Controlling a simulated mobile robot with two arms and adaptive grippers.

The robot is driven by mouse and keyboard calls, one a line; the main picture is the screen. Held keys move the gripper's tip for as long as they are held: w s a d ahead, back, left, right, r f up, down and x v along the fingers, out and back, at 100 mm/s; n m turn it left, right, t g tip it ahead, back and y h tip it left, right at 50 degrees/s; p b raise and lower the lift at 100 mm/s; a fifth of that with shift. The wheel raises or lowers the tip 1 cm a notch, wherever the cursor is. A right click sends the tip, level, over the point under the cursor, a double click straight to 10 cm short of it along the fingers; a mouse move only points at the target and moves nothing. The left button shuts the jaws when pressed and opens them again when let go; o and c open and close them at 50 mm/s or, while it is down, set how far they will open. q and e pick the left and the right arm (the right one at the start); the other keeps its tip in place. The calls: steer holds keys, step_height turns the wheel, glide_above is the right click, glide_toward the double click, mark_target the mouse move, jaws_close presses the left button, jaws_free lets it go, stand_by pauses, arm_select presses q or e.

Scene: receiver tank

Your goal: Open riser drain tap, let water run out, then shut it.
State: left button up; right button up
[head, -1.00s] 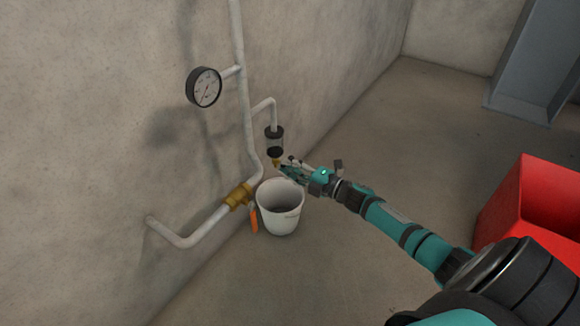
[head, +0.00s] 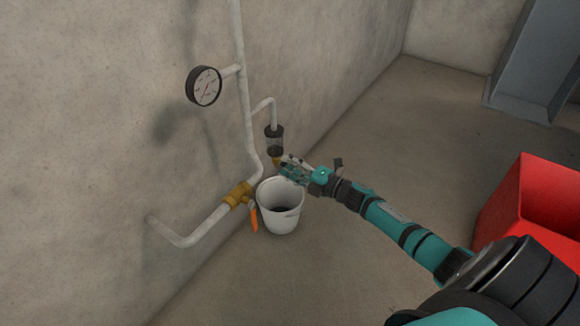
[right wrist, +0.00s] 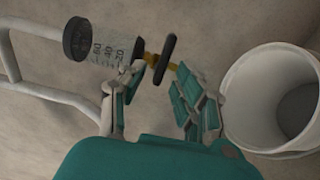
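The brass drain tap (head: 276,161) sits under a small clear sight glass (head: 275,141) on the riser's side branch. In the right wrist view, the sight glass (right wrist: 105,47) carries marks, and the tap's black handwheel (right wrist: 168,58) shows edge-on. My right gripper (right wrist: 162,72) has its two fingers apart, with the handwheel at the gap between the fingertips. I cannot tell whether either finger touches it. A white bucket (head: 280,222) stands below the tap; it also shows in the right wrist view (right wrist: 250,100). I see no clear water stream. My left gripper is out of view.
A pressure gauge (head: 204,86) and white riser pipe (head: 243,110) run along the concrete wall. A brass valve (head: 238,194) with an orange lever (head: 254,218) is left of the bucket. A red box (head: 530,205) stands at right. Floor between is clear.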

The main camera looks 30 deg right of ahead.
steer(key=v, duration=1.2)
stand_by(0.3)
